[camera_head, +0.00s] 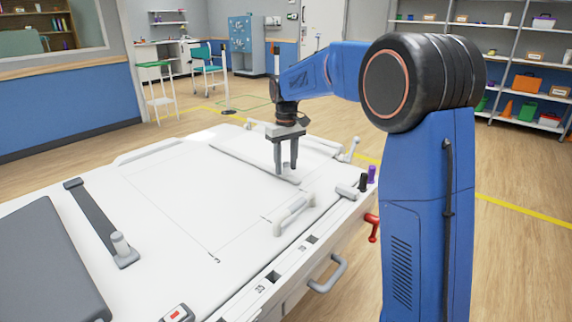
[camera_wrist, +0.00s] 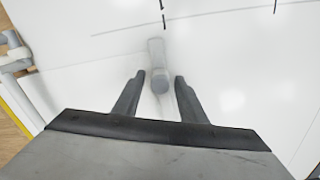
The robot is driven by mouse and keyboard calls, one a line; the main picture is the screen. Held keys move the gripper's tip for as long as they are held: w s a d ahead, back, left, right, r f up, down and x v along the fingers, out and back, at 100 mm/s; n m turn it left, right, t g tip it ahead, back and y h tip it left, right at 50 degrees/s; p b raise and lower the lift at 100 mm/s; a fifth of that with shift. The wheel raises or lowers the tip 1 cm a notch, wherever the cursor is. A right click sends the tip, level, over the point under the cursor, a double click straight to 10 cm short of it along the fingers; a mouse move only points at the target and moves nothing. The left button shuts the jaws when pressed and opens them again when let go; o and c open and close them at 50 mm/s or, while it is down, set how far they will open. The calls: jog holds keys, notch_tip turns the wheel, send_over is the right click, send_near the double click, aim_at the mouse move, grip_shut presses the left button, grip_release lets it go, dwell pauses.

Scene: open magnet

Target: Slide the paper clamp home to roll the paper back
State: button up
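My gripper (camera_head: 285,169) is open, with its fingers pointing down over the right part of the white table. In the wrist view, a short grey knob (camera_wrist: 158,68) stands between and slightly beyond the open fingertips (camera_wrist: 159,80), with gaps on both sides. The knob rises from a white surface, apparently the pale flat panel (camera_head: 235,147) under my gripper, possibly the paper clamp. In the head view my fingers largely hide the knob. A white sheet-like area (camera_head: 170,200) with thin outline marks lies left of the panel. Whether it is paper I cannot tell.
A dark bar (camera_head: 95,220) with an upright grey knob (camera_head: 120,244) crosses the table's left part. A white handle (camera_head: 293,215) stands near the front edge. A red lever (camera_head: 372,228), purple knob (camera_head: 371,174) and black knob (camera_head: 363,183) sit at the right edge.

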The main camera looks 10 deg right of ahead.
grip_shut()
jog(key=w+d, duration=0.3)
jog(key=d, duration=0.1)
jog(key=w+d, duration=0.3)
jog(key=d, duration=0.1)
jog(key=w+d, duration=0.3)
jog(key=d, duration=0.1)
jog(key=shift+w+d, duration=0.2)
jog(key=shift+d, duration=0.2)
jog(key=shift+w+d, duration=0.15)
jog(key=shift+d, duration=0.05)
jog(key=shift+r, duration=0.1)
grip_release()
jog(key=shift+d, duration=0.15)
notch_tip(320, 180, up, 17)
